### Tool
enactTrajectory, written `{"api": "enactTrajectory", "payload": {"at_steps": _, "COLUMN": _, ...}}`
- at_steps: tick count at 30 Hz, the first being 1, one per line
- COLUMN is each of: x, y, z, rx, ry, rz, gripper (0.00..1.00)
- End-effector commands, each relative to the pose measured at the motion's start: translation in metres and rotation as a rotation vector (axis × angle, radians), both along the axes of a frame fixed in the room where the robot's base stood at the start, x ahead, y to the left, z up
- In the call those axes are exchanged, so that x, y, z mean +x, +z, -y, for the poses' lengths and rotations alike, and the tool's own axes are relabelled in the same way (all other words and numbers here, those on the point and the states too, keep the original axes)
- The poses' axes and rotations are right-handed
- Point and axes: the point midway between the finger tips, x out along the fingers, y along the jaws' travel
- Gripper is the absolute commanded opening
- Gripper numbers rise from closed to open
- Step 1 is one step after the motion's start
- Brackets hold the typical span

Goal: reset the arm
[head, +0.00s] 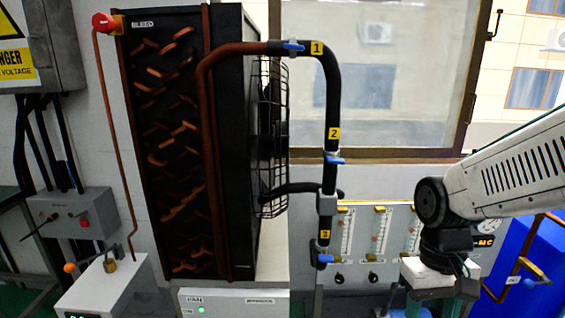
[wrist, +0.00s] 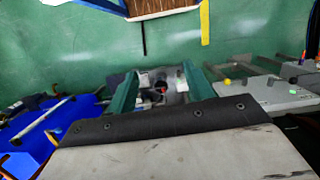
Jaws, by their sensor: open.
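My arm (head: 510,170) reaches in from the right in the head view and bends down at a dark wrist joint. My gripper (head: 428,306) hangs below it at the bottom edge, in front of the flowmeter panel, and is partly cut off. In the wrist view the two green fingers of my gripper (wrist: 158,84) stand apart, with nothing held between them.
A tall black coil unit (head: 175,140) stands left of centre, with a numbered dark pipe (head: 333,100) beside it. The panel with flowmeters (head: 345,235) is behind my gripper. A blue box (head: 535,260) is at right. Green floor (wrist: 250,40) shows in the wrist view.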

Motion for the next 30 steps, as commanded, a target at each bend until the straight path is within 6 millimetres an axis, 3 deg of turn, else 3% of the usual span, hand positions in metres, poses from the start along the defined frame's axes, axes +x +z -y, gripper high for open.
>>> {"api": "enactTrajectory", "payload": {"at_steps": 3, "x": -0.034, "y": 0.033, "z": 0.006, "rx": -0.006, "ry": -0.013, "rz": 0.025, "gripper": 0.52}}
{"api": "enactTrajectory", "payload": {"at_steps": 9, "x": -0.07, "y": 0.069, "z": 0.013, "rx": -0.008, "ry": -0.03, "rz": 0.144, "gripper": 0.52}}
{"api": "enactTrajectory", "payload": {"at_steps": 18, "x": -0.084, "y": 0.098, "z": 0.016, "rx": -0.006, "ry": -0.048, "rz": 0.31, "gripper": 0.52}}
{"api": "enactTrajectory", "payload": {"at_steps": 30, "x": -0.084, "y": 0.099, "z": 0.016, "rx": -0.006, "ry": -0.051, "rz": 0.318, "gripper": 0.52}}
